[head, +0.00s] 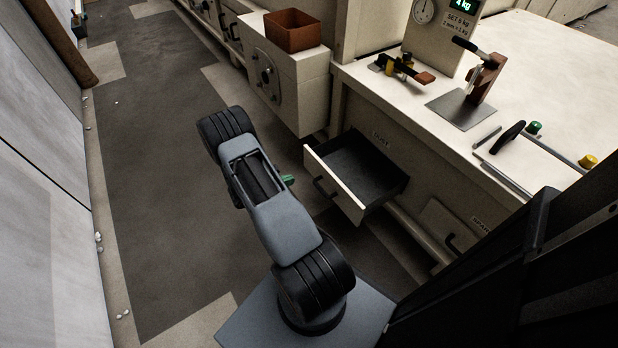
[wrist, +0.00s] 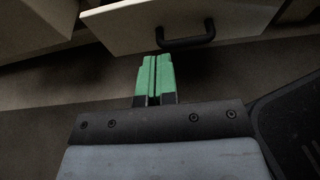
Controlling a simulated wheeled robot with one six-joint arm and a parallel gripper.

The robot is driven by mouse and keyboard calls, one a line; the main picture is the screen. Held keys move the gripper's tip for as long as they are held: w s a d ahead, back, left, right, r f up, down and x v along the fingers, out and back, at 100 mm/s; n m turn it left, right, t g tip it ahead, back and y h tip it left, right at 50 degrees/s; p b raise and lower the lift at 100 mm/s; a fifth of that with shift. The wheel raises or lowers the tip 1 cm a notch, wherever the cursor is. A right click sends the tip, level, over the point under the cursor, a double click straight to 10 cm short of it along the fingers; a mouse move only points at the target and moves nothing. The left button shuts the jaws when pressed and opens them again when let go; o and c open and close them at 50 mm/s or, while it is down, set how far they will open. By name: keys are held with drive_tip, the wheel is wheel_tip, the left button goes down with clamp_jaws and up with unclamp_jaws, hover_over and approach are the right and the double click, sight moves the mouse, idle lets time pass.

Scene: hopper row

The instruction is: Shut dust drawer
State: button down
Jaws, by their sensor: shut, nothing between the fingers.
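The dust drawer (head: 342,184) is pulled out of the bench front, with a pale front panel, a dark empty inside and a black bar handle (head: 325,188). In the wrist view, the drawer front (wrist: 120,28) crosses the top, with its handle (wrist: 186,40) right of centre. My gripper (wrist: 154,58) has green fingers, shut together with nothing between them. Its tips point toward the drawer front, just below and left of the handle; I cannot tell whether they touch. In the head view, only a bit of green gripper (head: 288,180) shows beside my arm, left of the drawer.
A pale cabinet with a brown bin (head: 291,31) on top stands left of the drawer. A second drawer (head: 452,226) sits shut at lower right. The bench top (head: 560,70) holds a scale, clamps and tools. The dark floor mat (head: 155,130) is clear at left.

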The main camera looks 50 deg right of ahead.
sight(324, 168)
drive_tip(key=b+x, duration=0.3)
drive_tip(key=x, duration=0.9)
drive_tip(key=shift+d+r, duration=0.15)
drive_tip(key=shift+r, duration=0.05)
drive_tip(key=shift+s+d+b, duration=0.3)
drive_tip(key=shift+d+b, duration=0.05)
drive_tip(key=shift+d, duration=0.45)
drive_tip(key=shift+d, duration=0.1)
